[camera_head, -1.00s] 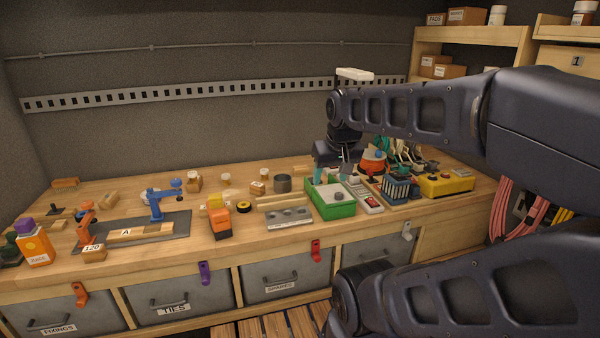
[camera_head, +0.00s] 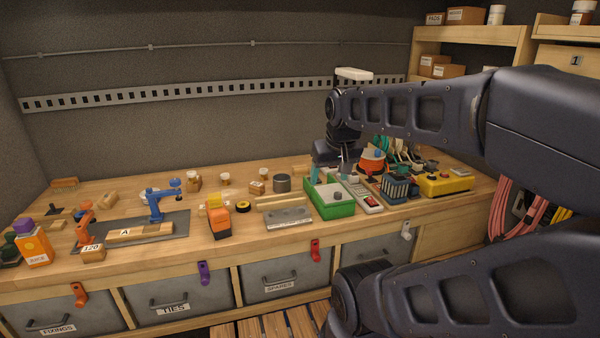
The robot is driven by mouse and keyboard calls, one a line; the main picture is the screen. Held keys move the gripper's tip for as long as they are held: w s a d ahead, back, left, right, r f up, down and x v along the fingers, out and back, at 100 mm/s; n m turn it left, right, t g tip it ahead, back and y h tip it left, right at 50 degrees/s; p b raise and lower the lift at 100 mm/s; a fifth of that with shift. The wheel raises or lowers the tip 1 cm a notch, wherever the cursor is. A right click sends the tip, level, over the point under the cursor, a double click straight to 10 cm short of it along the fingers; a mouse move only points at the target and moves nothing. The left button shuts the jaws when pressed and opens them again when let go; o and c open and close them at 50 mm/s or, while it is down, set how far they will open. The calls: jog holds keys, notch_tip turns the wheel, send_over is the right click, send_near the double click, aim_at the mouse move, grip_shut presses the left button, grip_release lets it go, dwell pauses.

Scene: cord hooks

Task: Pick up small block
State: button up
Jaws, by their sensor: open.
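My gripper (camera_head: 330,173) is open at the back edge of the green tray (camera_head: 343,211), on the right half of the bench. Its teal-tipped fingers point down and I see nothing between them. A small grey item (camera_head: 336,194) lies in the tray, just in front of the fingers; its shape is too small to tell. I cannot tell which one is the small block. The gripper and arm hide part of the bench behind the tray.
An orange-topped item (camera_head: 372,162), a blue ribbed box (camera_head: 397,190) and a yellow box (camera_head: 446,184) crowd the right. A grey plate (camera_head: 288,217) lies left of the tray.

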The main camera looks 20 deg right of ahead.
jog(key=w+d+n+g+h, duration=0.25)
jog(key=w+n, duration=0.25)
jog(key=w, duration=1.1)
jog(key=w+d+n+g+h, duration=0.15)
jog(key=w+n+h, duration=0.25)
jog(key=w, duration=1.2)
jog(key=w+a+f+n+g+h, duration=0.1)
jog(key=w+f+n+h, duration=0.1)
jog(key=w+f, duration=0.4)
jog(key=w+f+n+h, duration=0.2)
jog(key=w+f+n, duration=0.1)
jog(key=w, duration=0.6)
jog(key=n+h, duration=0.3)
jog(key=n, duration=0.1)
send_near(299, 167)
jog(key=shift+s+a+t, duration=0.15)
jog(key=shift+s+t, duration=0.15)
jog(key=shift+t, duration=0.1)
jog(key=shift+w+d+f, duration=0.1)
jog(key=shift+d+f, duration=0.15)
jog(key=x, duration=1.1)
jog(key=shift+w+d+r, duration=0.1)
jog(key=shift+w+d, duration=0.05)
jog(key=shift+d, duration=0.15)
